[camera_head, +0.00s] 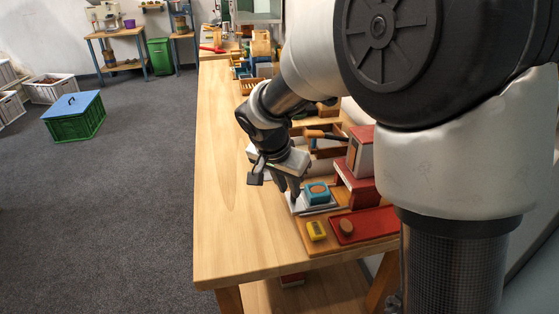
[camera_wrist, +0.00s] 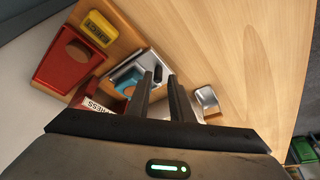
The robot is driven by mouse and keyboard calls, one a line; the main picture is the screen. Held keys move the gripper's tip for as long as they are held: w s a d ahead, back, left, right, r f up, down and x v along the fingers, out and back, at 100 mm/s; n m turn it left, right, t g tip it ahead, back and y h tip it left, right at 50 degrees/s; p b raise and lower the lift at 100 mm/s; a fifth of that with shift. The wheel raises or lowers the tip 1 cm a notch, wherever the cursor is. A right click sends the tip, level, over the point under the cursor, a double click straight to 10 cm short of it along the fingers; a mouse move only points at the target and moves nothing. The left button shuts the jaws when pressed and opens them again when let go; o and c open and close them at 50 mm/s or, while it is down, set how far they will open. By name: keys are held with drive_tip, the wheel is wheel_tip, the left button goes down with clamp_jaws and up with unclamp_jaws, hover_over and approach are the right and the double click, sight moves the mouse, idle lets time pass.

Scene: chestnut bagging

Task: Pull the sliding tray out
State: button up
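A flat silver-grey tray (camera_head: 326,209) sits on the board at the right side of the bench, with a blue block (camera_head: 317,191) on it. In the wrist view the tray (camera_wrist: 146,58) and blue block (camera_wrist: 124,76) lie just beyond and left of my fingers. My gripper (camera_head: 289,193) points down at the tray's left end, close to the bench top. In the wrist view my gripper (camera_wrist: 163,76) has its two fingers apart with a narrow gap. A small dark part shows near the fingertips; I cannot tell whether they touch it. My fingers hide part of the tray.
A yellow block (camera_head: 316,231) and a red plate (camera_head: 368,225) lie in front of the tray. A small metal dish (camera_wrist: 207,97) lies right of my fingers. The bench top (camera_head: 228,200) is clear on the left.

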drive_tip(key=p+v, duration=0.2)
drive_tip(key=v, duration=1.2)
drive_tip(key=shift+s+a+r, duration=0.15)
drive_tip(key=shift+s+r, duration=0.05)
drive_tip(key=shift+r, duration=0.05)
